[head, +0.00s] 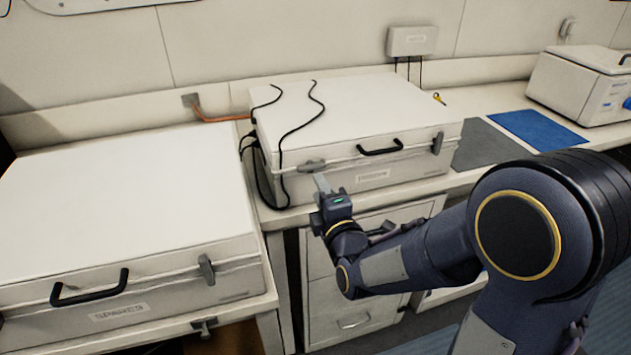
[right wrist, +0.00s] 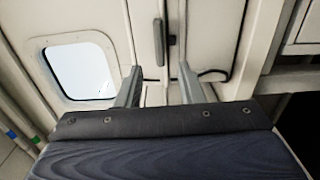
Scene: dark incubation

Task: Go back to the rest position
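My right gripper (head: 322,183) is in front of the left front corner of the middle white case (head: 375,105), close to its left grey latch (head: 312,166). I cannot tell from the head view whether it touches the latch. In the right wrist view the two fingers of my right gripper (right wrist: 159,85) stand apart with nothing held between them. A grey latch-like part (right wrist: 159,42) on a pale surface lies beyond the fingertips. The middle case is closed, with a black handle (head: 380,148) and a right latch (head: 437,143). My left gripper is not in view.
A white case marked SPARES (head: 120,200) stands closed at the left. Black cables (head: 290,130) lie over the middle case. Drawers (head: 352,315) are below the counter. A grey mat (head: 485,145), a blue mat (head: 537,131) and a white box (head: 580,85) are at the right.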

